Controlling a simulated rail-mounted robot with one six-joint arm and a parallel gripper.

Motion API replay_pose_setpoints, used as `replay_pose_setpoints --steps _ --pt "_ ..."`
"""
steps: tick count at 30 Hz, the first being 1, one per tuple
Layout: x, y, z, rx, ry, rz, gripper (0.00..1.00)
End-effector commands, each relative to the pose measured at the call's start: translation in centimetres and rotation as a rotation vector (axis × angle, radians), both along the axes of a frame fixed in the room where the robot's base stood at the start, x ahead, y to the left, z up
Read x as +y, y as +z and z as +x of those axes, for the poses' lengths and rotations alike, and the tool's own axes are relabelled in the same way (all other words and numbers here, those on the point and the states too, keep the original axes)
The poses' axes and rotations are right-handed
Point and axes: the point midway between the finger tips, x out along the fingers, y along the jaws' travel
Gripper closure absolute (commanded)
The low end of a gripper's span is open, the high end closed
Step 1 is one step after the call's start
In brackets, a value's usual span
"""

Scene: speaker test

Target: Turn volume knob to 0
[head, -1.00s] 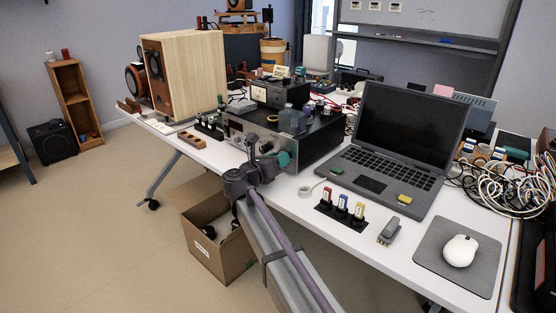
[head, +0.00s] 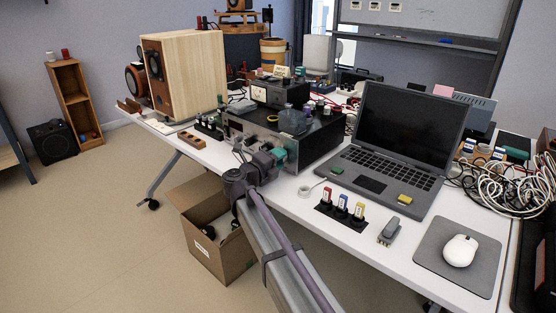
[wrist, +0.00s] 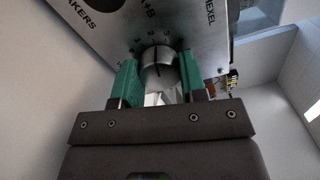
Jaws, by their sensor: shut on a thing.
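The amplifier (head: 318,131) is a wide black-topped box with a silver front panel, on the table left of the laptop. In the wrist view, its panel (wrist: 105,30) carries printed words, partly cut off, including "AKERS" and "+B". A round silver knob (wrist: 157,62) with a dark pointer line stands out of the panel, with small markings around its upper side. The pointer is close to upright in this view. My gripper (wrist: 158,75) has green fingers on both sides of this knob and is shut on it. In the head view, my gripper (head: 272,156) is at the amplifier's front; the knob is hidden there.
A laptop (head: 400,145) stands right of the amplifier. A row of small coloured plugs (head: 341,208) and a white tape roll (head: 304,191) lie near the table's front edge. An open cardboard box (head: 236,260) is on the floor below. A wooden speaker (head: 197,75) stands at the left.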

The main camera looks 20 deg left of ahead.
Motion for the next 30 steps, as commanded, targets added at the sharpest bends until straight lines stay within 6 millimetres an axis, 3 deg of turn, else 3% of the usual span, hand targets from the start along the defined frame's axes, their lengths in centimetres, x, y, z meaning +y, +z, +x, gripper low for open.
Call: replay_pose_setpoints --steps 18,30 --pt "-0.01 -0.02 -0.05 0.222 0.000 -0.531 0.85" --pt "-0.01 -0.02 -0.05 0.320 0.000 -0.766 0.85"
